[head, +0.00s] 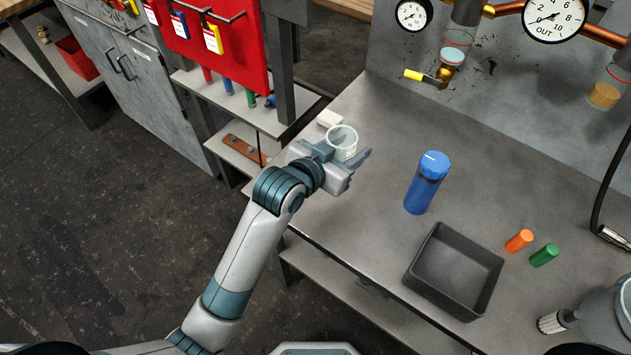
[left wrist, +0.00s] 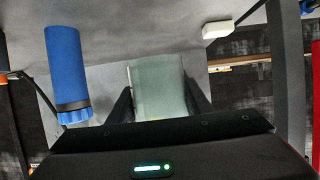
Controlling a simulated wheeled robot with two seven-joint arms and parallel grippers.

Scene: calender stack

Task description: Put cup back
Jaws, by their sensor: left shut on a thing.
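A clear, whitish cup (head: 343,138) is between the fingers of my left gripper (head: 345,160), over the left end of the grey workbench. The gripper is shut on it. In the left wrist view the cup (left wrist: 158,88) fills the space between the two dark fingers of my left gripper (left wrist: 160,105). The cup's lower part is partly hidden by the gripper in the head view. Whether it touches the bench I cannot tell.
A blue bottle (head: 424,183) stands right of my gripper on the workbench (head: 385,120). A dark open bin (head: 420,270), an orange cylinder (head: 519,240) and a green cylinder (head: 544,255) are nearer the right. A small white block (head: 328,118) lies just behind the cup. Gauges and pipes line the back panel.

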